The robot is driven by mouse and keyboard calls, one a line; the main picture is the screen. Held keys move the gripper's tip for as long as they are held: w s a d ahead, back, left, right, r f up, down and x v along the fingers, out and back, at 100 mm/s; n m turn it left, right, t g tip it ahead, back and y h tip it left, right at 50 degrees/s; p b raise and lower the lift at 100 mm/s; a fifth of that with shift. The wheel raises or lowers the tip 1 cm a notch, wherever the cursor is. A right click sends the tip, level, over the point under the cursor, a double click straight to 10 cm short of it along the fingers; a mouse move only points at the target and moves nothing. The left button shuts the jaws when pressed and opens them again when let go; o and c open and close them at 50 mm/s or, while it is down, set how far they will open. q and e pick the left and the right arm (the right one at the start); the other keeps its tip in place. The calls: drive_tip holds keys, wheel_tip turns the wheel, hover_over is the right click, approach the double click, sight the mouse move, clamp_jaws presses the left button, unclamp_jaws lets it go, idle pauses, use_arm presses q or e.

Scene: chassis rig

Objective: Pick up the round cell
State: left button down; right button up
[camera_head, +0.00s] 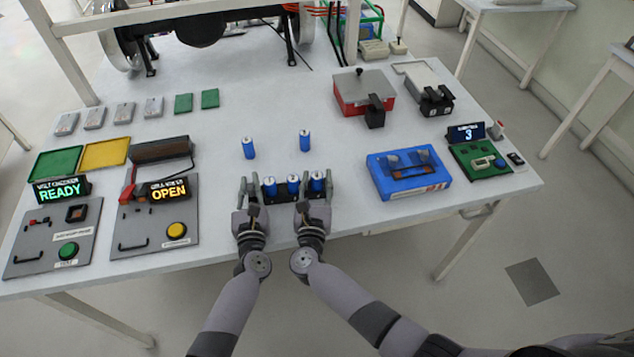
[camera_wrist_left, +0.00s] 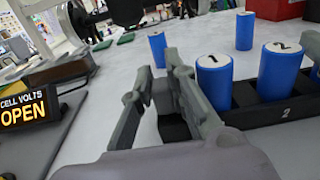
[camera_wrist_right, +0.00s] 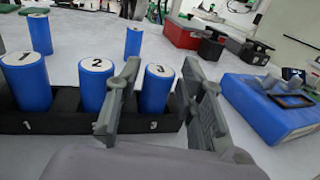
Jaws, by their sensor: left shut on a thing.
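Three blue round cells stand upright in a black rack (camera_wrist_right: 60,122), numbered 1 (camera_wrist_left: 213,78), 2 (camera_wrist_left: 279,70) and 3 (camera_wrist_right: 157,88). Two more blue cells stand loose on the table behind it, one to the left (camera_head: 249,149) and one to the right (camera_head: 305,141). My left gripper (camera_wrist_left: 160,88) is at the rack's left end, beside cell 1, with a dark end part of the rack between its fingers. My right gripper (camera_wrist_right: 160,95) is at the rack's right end, its fingers apart on either side of cell 3; contact there cannot be told.
A blue box (camera_head: 408,188) stands right of the rack, a red box (camera_head: 357,97) behind it. Left are panels with OPEN (camera_head: 169,191) and READY (camera_head: 59,190) displays. Green (camera_head: 50,163) and yellow (camera_head: 104,155) trays lie farther back.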

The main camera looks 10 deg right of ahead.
drive_tip(key=shift+x, duration=0.8)
drive_tip(key=shift+c, duration=0.2)
clamp_jaws()
